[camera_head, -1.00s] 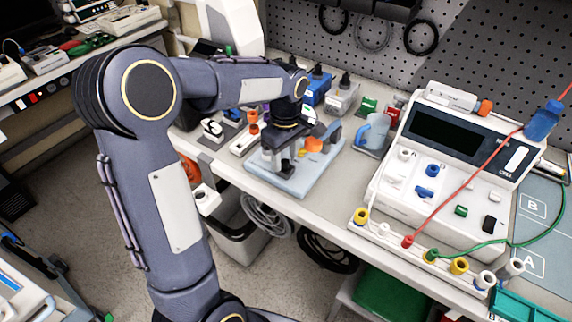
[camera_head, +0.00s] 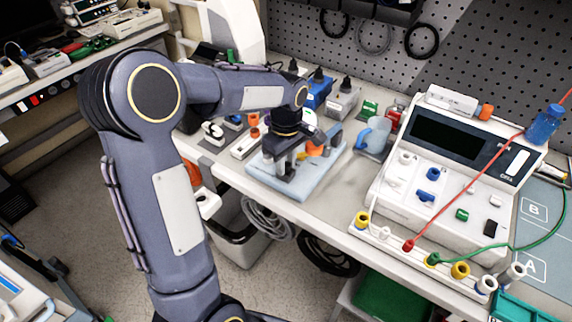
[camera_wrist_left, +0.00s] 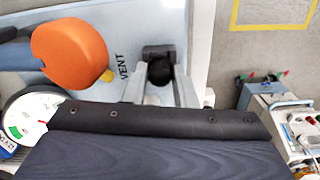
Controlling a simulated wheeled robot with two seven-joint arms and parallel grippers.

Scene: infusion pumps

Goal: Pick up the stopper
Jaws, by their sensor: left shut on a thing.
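The stopper (camera_wrist_left: 160,72) is a small black piece, between the fingertips of my left gripper (camera_wrist_left: 159,78) in the left wrist view. The gripper is shut on it, low over the pale blue board (camera_head: 310,182) beside the printed word VENT. In the head view my left gripper (camera_head: 285,168) points down over the board, with a dark piece at its tips. Whether the stopper is clear of the board I cannot tell. My right gripper is not in view.
An orange knob (camera_wrist_left: 70,50) and a round gauge (camera_wrist_left: 30,118) are close to the left gripper. A blue-handled jug (camera_head: 373,138) stands right of the board. The white pump unit (camera_head: 440,160) fills the bench at right. A grey bin (camera_head: 240,245) is below the bench edge.

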